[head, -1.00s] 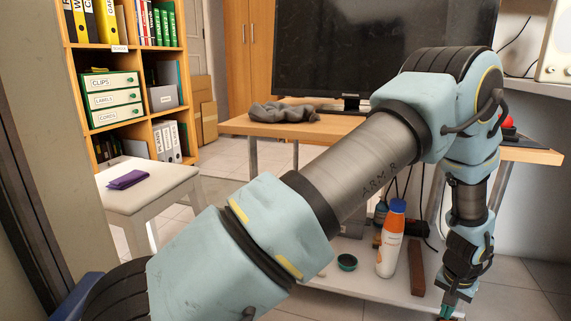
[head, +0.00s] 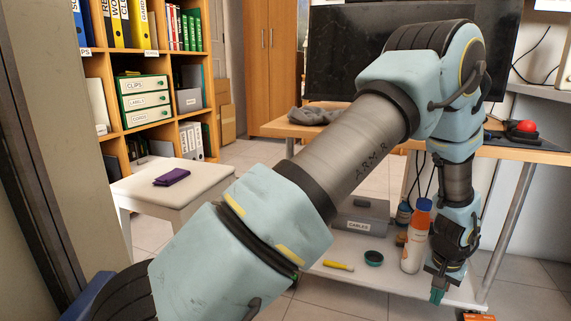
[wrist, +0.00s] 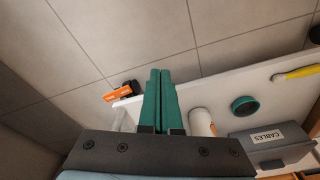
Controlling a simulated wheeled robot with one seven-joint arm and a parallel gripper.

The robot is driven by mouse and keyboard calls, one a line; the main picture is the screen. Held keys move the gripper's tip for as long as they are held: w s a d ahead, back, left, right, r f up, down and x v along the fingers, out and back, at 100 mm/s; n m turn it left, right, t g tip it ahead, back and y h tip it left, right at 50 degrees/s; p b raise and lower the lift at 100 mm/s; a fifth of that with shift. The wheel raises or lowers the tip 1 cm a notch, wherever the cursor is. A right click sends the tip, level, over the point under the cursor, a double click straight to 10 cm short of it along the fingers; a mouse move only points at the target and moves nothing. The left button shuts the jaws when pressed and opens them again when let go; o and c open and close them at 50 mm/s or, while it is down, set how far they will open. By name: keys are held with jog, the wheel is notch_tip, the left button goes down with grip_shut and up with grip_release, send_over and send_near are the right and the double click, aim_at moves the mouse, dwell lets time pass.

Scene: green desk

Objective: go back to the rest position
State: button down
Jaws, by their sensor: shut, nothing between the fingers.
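My gripper (head: 438,295) hangs fingers down at the lower right of the head view, by the front right part of the low white shelf (head: 340,284). In the wrist view its green fingers (wrist: 160,75) lie side by side, closed, with nothing between them. An orange and white bottle (head: 415,240) stands on the shelf just left of my gripper; its white body also shows in the wrist view (wrist: 201,122). My arm crosses the head view and hides part of the desk (head: 300,131).
The shelf also holds a dark green bowl (head: 374,258), a yellow tool (head: 338,265) and a grey CABLES box (head: 360,217). An orange and black object (wrist: 120,92) lies on the floor by the shelf. A white stool (head: 190,190) with a purple cloth (head: 173,176) stands left. Tiled floor is open between.

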jog(key=w+a+r+n+p, duration=0.2)
jog(key=w+a+r+p, duration=0.15)
jog(key=a+r, duration=0.7)
jog(key=w+a+r+n+p, duration=0.2)
jog(key=w+a+r, duration=0.45)
jog(key=a, duration=0.65)
jog(key=s+a+r+n+p, duration=0.1)
jog(key=s+a+r+p, duration=0.15)
jog(key=a+r, duration=0.35)
jog(key=s+a+r+n+y+p, duration=0.1)
jog(key=s+a+r+n, duration=0.2)
jog(key=a, duration=0.5)
jog(key=s+a+r+p, duration=0.2)
jog(key=s+a+r, duration=0.3)
jog(key=a, duration=0.3)
notch_tip(320, 180, up, 37)
jog(key=p, duration=3.7)
jog(key=shift+w+d, duration=0.3)
jog(key=shift+d, duration=0.05)
